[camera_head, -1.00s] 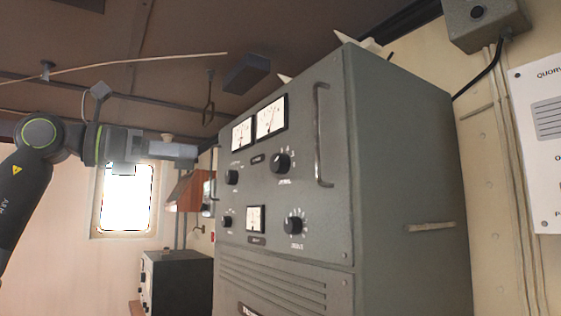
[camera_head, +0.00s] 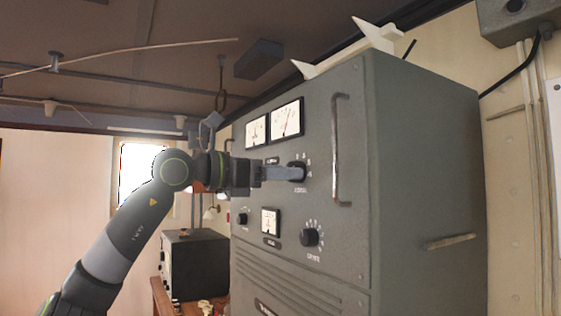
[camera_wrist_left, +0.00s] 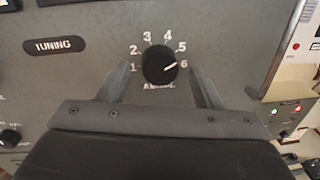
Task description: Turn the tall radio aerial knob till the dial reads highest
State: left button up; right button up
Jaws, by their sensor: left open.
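The tall grey radio cabinet (camera_head: 345,235) stands at the centre right of the head view. Its black aerial knob (camera_wrist_left: 160,65) shows in the left wrist view, on a scale of printed numbers. The white pointer line is close to 6. In the head view the knob (camera_head: 298,171) is partly hidden by my left gripper (camera_head: 285,173). That gripper is open, with one finger on each side of the knob; I cannot tell whether they touch it. A large white dial (camera_head: 286,119) above has its needle tilted up and right; its reading is too small to tell. My right gripper is out of view.
A smaller dial (camera_head: 256,131) sits left of the large one, and another dial (camera_head: 270,221) lower down. A lower knob (camera_head: 310,237) is below the aerial knob. A metal handle (camera_head: 338,150) stands out to the right. A dark box (camera_head: 195,263) stands behind, lower left.

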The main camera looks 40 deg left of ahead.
pick_arm(q)
jog(key=shift+w+d, duration=0.1)
jog(key=shift+w, duration=0.1)
jog(key=c, duration=1)
jog(key=shift+n, duration=0.3)
jog(key=shift+s+f+n+t, duration=0.1)
jog(key=shift+n+t, duration=0.2)
jog(key=shift+n, duration=3.3)
